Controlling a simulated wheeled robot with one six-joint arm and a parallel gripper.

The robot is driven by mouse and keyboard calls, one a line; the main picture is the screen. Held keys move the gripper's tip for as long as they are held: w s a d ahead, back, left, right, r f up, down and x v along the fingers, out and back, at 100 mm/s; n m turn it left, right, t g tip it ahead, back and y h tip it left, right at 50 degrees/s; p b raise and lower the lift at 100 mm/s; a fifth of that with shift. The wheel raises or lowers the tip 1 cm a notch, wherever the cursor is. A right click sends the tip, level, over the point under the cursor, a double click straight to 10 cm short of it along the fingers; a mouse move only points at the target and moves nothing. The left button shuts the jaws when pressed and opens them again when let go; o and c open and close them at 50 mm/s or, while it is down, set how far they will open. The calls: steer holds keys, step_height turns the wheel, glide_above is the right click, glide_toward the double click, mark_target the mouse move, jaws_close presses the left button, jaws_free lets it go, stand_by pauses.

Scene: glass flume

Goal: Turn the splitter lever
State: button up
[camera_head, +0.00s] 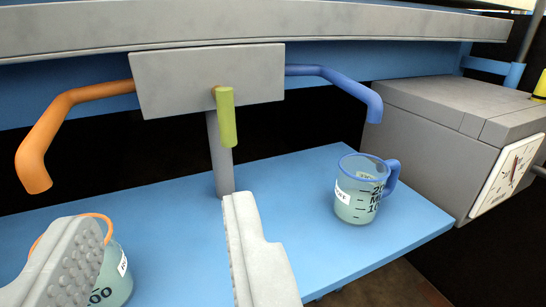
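The splitter lever (226,118) is a short yellow-green bar. It hangs down from the front of a grey splitter box (180,83). An orange pipe (52,127) leaves the box on the left and a blue pipe (345,83) on the right. My gripper (165,250) is open, its two grey fingers wide apart and empty between them. The right finger's tip shows below the lever in the picture, apart from it. A blue-rimmed beaker (358,200) stands below the blue pipe. An orange-rimmed beaker (118,275) stands at the lower left, partly hidden by my left finger.
A blue shelf (290,215) carries the beakers. A grey post (220,160) rises from it to the splitter box. A grey cabinet (440,130) with a dial stands at the right. A long grey beam (330,20) runs across the top.

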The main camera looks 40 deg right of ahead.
steer(key=d+f, duration=0.3)
steer(key=f, duration=0.1)
glide_toward(228, 128)
steer(key=shift+h, duration=0.3)
steer(key=x, duration=0.8)
steer(key=shift+w+f, duration=0.1)
steer(key=shift+w, duration=0.25)
steer(key=shift+c, duration=0.2)
jaws_close()
